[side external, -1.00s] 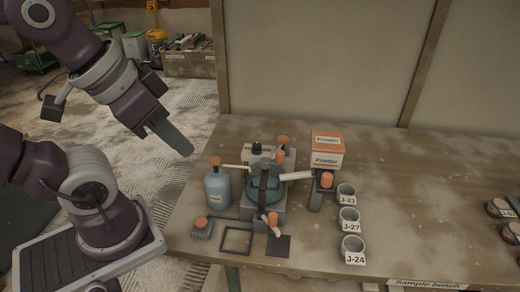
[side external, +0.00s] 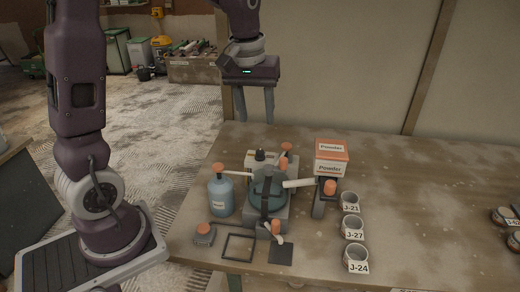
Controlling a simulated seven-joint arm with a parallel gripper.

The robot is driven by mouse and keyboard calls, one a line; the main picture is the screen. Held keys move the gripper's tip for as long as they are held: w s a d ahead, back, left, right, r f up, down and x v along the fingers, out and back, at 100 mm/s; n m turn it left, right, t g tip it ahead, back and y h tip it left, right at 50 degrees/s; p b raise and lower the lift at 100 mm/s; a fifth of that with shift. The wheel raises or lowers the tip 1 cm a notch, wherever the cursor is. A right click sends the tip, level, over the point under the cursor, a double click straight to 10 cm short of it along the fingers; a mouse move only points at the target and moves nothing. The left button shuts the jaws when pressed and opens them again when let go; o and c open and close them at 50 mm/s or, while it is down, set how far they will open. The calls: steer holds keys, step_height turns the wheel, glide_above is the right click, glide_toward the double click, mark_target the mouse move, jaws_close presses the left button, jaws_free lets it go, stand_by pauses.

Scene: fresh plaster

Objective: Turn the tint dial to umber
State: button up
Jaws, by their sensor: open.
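A pale box (side external: 253,164) with a black knob (side external: 260,155) on top stands at the back of the machine on the bench. The knob looks like the tint dial, but its markings and setting are too small to read. My gripper (side external: 255,121) points down with its two fingers apart and nothing between them. In the picture it is above the knob and clear of it; the exact distance cannot be told.
A mixing machine (side external: 268,186) with orange-capped parts stands just in front of the box. A blue bottle (side external: 221,197) is at its left, a powder box (side external: 331,166) at its right. Labelled cups (side external: 353,228) line the right. The bench (side external: 425,190) beyond is largely clear.

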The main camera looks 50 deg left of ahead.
mark_target(260, 152)
steer(key=w+a+f+n, duration=0.1)
steer(key=w+a+f, duration=0.1)
steer(key=f, duration=0.1)
steer(key=w+a+f+n+g, duration=0.1)
steer(key=a+f, duration=0.1)
steer(key=f, duration=0.1)
steer(key=w+a+f+n, duration=0.1)
steer(key=w+a+f, duration=0.1)
steer(key=f, duration=0.1)
steer(key=shift+w+f+g, duration=0.1)
steer(key=shift+w+g, duration=0.2)
steer(key=f, duration=0.7)
steer(key=shift+a+f, duration=0.2)
steer(key=shift+f, duration=0.05)
steer(key=shift+c, duration=0.2)
jaws_close()
